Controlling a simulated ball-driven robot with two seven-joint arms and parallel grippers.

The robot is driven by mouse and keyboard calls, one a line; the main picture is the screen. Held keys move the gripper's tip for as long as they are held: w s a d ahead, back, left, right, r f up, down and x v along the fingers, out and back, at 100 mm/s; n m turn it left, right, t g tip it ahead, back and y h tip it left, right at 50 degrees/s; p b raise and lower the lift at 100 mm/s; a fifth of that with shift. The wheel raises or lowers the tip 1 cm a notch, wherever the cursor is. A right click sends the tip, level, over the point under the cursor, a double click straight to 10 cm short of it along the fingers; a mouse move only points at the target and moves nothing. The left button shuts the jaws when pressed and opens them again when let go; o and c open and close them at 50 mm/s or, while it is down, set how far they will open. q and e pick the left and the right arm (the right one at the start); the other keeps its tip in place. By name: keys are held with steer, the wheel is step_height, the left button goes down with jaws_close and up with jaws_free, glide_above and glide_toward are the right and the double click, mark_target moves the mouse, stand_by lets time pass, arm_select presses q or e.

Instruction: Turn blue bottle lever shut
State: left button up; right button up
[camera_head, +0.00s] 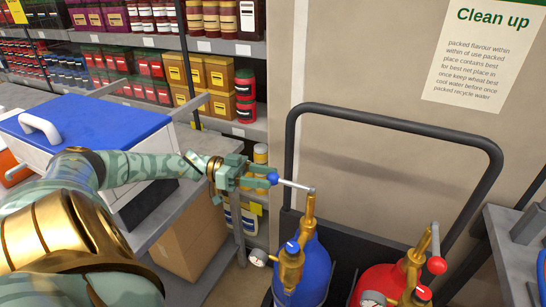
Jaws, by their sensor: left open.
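The blue bottle (308,274) stands in the lower middle with a brass valve on top (309,208). Its lever is a thin silver rod (296,186) that points left from the valve top and ends in a blue knob (272,179). My left gripper (262,180) reaches in from the left, open, with its fingertips right at the blue knob. I cannot tell whether they touch it. My right gripper is not in view.
A red bottle (380,282) with a red-knobbed lever (437,264) stands to the right. A black trolley handle (398,124) arches behind the bottles. A blue-lidded cooler (85,125) sits on a grey table at left. Stocked shelves are behind.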

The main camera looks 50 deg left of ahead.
arm_select(q)
steer(key=v, duration=0.4)
steer(key=shift+s+a, duration=0.15)
steer(key=shift+a, duration=0.05)
stand_by(0.3)
step_height(320, 180, down, 18)
steer(key=n+t+y, duration=0.3)
steer(key=t+y, duration=0.1)
steer(key=y, duration=0.2)
steer(key=s+d+f+n+g+y, duration=0.15)
steer(key=s+f+y, duration=0.3)
steer(key=f, duration=0.55)
steer(key=s+d+f+n+g+y, duration=0.1)
steer(key=s+d+f+g+y, duration=0.3)
steer(key=f, duration=0.6)
steer(key=s+d+f+g, duration=0.2)
steer(key=s+d+f, duration=0.3)
steer(key=s, duration=0.5)
steer(key=s+d+f+g, duration=0.3)
steer(key=s+d+f, duration=0.2)
steer(key=s, duration=0.5)
steer(key=s+d+f+g, duration=0.2)
steer(key=s+d+f, duration=0.3)
steer(key=s, duration=0.5)
steer(key=shift+d+f+y, duration=0.25)
steer(key=shift+d+y, duration=0.1)
steer(key=shift+d, duration=0.55)
